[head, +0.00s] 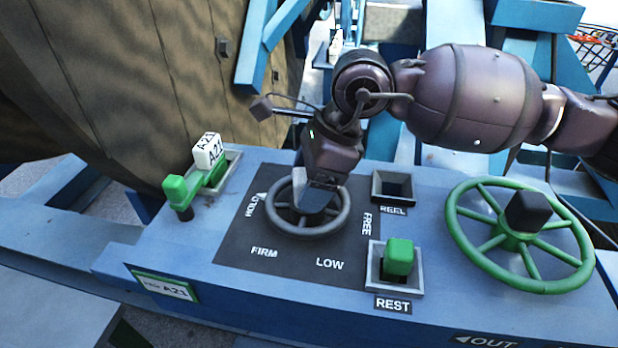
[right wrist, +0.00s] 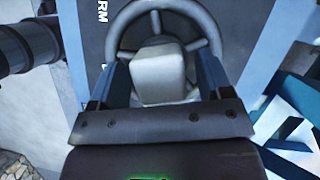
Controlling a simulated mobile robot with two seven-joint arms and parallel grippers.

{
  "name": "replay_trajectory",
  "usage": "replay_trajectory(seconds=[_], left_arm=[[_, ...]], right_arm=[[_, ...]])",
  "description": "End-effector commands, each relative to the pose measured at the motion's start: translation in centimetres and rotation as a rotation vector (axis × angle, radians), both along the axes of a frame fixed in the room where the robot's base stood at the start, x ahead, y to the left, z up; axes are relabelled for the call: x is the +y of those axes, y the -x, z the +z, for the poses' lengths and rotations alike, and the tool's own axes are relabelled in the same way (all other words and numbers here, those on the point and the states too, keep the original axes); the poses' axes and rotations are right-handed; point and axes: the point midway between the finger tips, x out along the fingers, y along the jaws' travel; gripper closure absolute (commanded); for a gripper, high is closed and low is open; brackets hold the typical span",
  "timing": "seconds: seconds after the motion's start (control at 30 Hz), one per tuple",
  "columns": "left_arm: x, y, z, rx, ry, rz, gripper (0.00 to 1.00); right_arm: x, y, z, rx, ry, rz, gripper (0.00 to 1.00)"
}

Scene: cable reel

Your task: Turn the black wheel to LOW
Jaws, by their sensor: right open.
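The black wheel (head: 311,233) lies on a dark panel marked HOLD, FIRM, LOW and FREE around it. A small white triangle (head: 262,197) shows beside HOLD. My right gripper (head: 317,200) reaches down over the wheel's middle and hides part of its hub and spokes. In the right wrist view the wheel's rim (right wrist: 126,20) is beyond the fingers, and a pale block-shaped hub knob (right wrist: 160,75) sits between them. My right gripper (right wrist: 160,85) is open around that knob, with a gap on each side. My left gripper is out of view.
A green wheel (head: 453,232) with a dark knob stands at the right. A green block (head: 400,257) sits in the REST socket, beside the empty REEL socket (head: 393,186).

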Motion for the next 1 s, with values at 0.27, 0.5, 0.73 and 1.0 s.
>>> replay_trajectory(seconds=[0.27, 0.5, 0.73, 1.0], left_arm=[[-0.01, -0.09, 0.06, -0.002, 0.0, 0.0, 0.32], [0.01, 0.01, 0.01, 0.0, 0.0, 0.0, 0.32], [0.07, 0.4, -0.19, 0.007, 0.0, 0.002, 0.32], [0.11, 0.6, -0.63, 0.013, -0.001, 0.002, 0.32]], right_arm=[[0.06, 0.0, -0.21, 0.0, 0.0, -0.001, 0.28], [0.05, -0.01, -0.2, 0.0, 0.0, -0.001, 0.58], [0.04, -0.01, -0.18, 0.0, 0.0, -0.001, 0.94], [0.02, -0.04, -0.24, 0.001, 0.0, 0.02, 0.96]])
